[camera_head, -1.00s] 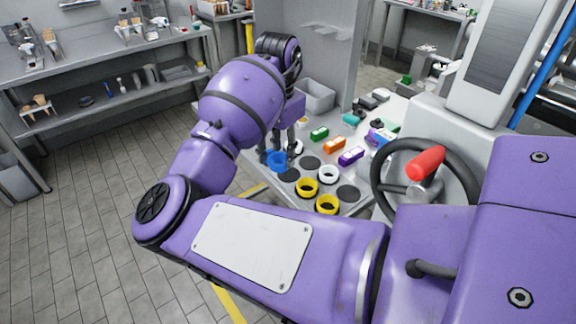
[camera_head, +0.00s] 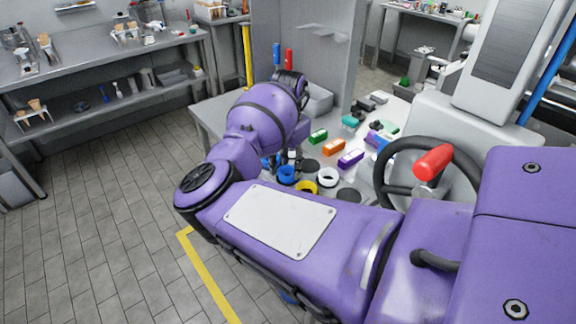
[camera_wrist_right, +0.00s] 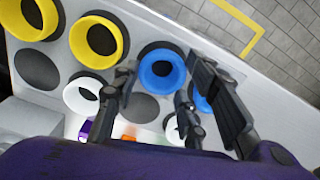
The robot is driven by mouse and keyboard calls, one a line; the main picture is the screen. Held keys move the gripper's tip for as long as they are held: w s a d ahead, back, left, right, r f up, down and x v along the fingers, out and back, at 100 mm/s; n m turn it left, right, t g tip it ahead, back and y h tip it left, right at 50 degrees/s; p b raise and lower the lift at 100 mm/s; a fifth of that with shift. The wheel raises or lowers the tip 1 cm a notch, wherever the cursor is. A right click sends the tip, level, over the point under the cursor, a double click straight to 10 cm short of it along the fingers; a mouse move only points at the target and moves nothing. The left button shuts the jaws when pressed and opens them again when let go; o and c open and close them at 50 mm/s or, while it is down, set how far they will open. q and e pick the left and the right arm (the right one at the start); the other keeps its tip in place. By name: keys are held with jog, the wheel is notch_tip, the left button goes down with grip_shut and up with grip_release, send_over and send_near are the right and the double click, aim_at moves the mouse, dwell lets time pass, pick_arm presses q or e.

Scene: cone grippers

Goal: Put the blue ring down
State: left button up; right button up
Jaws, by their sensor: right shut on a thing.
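The blue ring (camera_wrist_right: 160,86) is between the fingertips of my right gripper (camera_wrist_right: 158,73), which is shut on it. It also shows in the head view (camera_head: 287,181), low in the row of rings, beside a yellow ring (camera_head: 307,188). Whether its base touches the surface I cannot tell. A second blue ring (camera_wrist_right: 202,102) sits to its right in the right wrist view, partly hidden behind a finger. My arm and wrist hide much of the right gripper in the head view. My left gripper is not in view.
Two yellow rings (camera_wrist_right: 77,42) stand left of the held ring in the right wrist view. A white ring (camera_head: 328,184) and a bare dark disc (camera_wrist_right: 140,107) are close by. Green, orange and purple blocks (camera_head: 350,159) lie behind. A wheel with a red knob (camera_head: 433,162) stands right.

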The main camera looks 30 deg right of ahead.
jog(key=shift+f, duration=0.1)
jog(key=o, duration=0.6)
notch_tip(320, 180, up, 12)
jog(key=shift+r, duration=0.2)
dwell(0.6)
